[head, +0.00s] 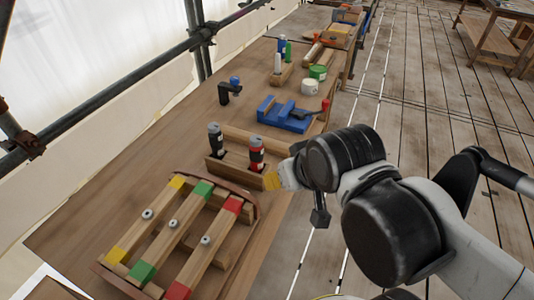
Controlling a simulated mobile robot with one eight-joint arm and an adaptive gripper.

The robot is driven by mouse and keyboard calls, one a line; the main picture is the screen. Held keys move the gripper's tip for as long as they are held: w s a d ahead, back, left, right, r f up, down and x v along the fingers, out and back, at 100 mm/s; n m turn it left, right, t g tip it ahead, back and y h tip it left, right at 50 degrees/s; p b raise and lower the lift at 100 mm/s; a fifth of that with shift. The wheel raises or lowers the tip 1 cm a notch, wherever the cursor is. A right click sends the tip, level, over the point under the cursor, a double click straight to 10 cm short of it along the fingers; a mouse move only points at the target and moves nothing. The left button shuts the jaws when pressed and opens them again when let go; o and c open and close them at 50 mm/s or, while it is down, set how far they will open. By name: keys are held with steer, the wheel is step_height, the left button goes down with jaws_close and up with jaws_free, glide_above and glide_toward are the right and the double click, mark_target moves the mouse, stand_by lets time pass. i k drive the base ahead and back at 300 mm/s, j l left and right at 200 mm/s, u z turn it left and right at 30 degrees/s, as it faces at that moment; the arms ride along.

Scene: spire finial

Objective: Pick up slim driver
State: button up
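I cannot tell for sure which tool is the slim driver. Two upright tools, one dark grey (215,140) and one red and black (256,154), stand in a wooden rack (229,172) on the bench. Farther back, slimmer upright tools with a blue top (281,46), a green handle (287,52) and a white body (277,64) stand at another wooden block (281,75). My arm reaches in from the lower right. A dark part at its end, seemingly my gripper (320,215), hangs beside the bench's right edge, apart from the tools. Its fingers are not clear.
A wooden frame with yellow, green and red block ends (172,232) lies at the front of the bench (110,205). A blue holder (287,115), a black clamp (228,92) and a white cup (310,87) stand behind. Scaffold pipes run along the left.

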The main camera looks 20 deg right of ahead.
mark_target(256, 155)
steer(key=l+z, duration=0.15)
steer(key=l, duration=1.35)
